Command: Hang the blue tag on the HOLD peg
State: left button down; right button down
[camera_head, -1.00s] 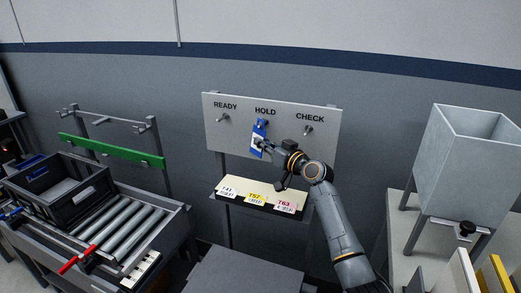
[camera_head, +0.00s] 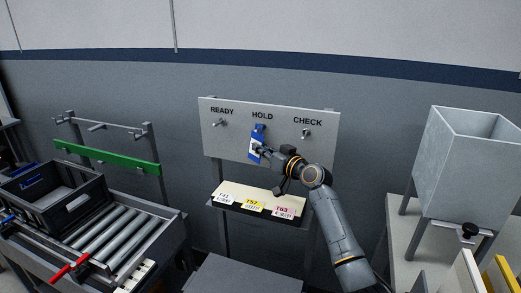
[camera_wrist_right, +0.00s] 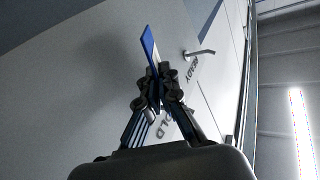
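The blue tag (camera_head: 258,138) with a white label is upright in front of the grey board (camera_head: 235,140), just below the word HOLD. My right gripper (camera_head: 258,150) is shut on the tag's lower part. In the right wrist view, the fingers (camera_wrist_right: 157,90) pinch the tag (camera_wrist_right: 149,45), which shows edge-on. The HOLD peg is mostly hidden near the tag's top, so I cannot tell whether the tag is on it. The READY peg (camera_head: 220,122) and CHECK peg (camera_head: 306,133) are bare. My left gripper is out of view.
A shelf (camera_head: 213,205) below the board holds white, yellow and pink cards. A roller conveyor (camera_head: 115,225) with a black crate (camera_head: 95,190) stands at the left. A grey hopper (camera_head: 455,160) stands at the right. The air around the two outer pegs is clear.

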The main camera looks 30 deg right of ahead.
jog(key=c, duration=2)
grip_release()
jog(key=shift+c, duration=0.2)
jog(key=o, duration=0.6)
jog(key=shift+s, duration=0.1)
jog(key=s, duration=0.5)
jog(key=shift+s+a+f, duration=0.1)
jog(key=shift+s+f, duration=0.05)
jog(key=shift+f, duration=0.1)
